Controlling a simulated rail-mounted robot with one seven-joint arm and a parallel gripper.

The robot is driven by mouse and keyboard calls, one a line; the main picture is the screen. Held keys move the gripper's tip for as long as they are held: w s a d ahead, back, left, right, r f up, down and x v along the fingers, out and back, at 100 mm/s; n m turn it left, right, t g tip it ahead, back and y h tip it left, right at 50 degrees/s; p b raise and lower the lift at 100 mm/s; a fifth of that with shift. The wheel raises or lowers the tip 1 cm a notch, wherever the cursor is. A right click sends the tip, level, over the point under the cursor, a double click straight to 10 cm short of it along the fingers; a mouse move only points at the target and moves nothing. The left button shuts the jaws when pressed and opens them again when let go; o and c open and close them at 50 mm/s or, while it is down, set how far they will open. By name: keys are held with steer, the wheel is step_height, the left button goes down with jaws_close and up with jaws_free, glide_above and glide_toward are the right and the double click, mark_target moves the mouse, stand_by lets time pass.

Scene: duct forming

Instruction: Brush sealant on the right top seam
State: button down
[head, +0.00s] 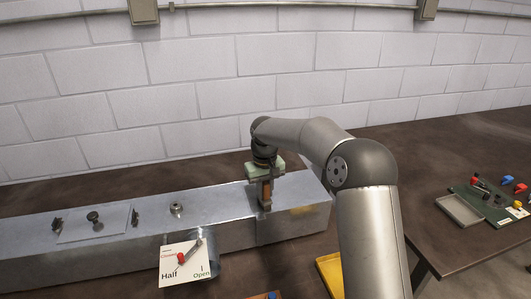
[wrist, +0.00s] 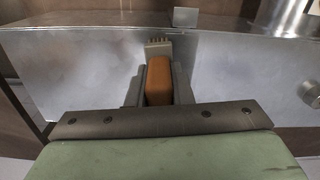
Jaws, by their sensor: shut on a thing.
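My gripper (head: 265,205) points down over the right part of the grey metal duct (head: 110,221). It is shut on a brush, whose orange-brown handle (wrist: 158,82) sits between the two fingers in the wrist view. The pale brush head with short dark bristles (wrist: 158,46) sticks out past the fingertips, over the metal surface. I cannot tell whether the bristles touch the duct. A joint line runs down the duct's front face near my gripper in the head view. The top seam there is partly hidden by my gripper, and no sealant is clearly visible.
A plate with Half and Open markings (head: 172,276) and a red-knobbed lever stands at the duct's front. Small fittings, such as a round knob (head: 177,208), sit on the duct top. A yellow tray (head: 328,275) lies in front; a grey tray (head: 460,210) and coloured parts lie right.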

mark_target(266, 182)
steer(key=shift+w+d+r, duration=0.1)
steer(key=shift+d+r, duration=0.2)
steer(key=shift+d, duration=0.05)
step_height(266, 182, up, 3)
steer(key=shift+a+r+p, duration=0.1)
steer(key=shift+a+p, duration=0.05)
steer(key=shift+p, duration=1)
steer(key=shift+r+p, duration=1.65)
steer(key=shift+r, duration=0.55)
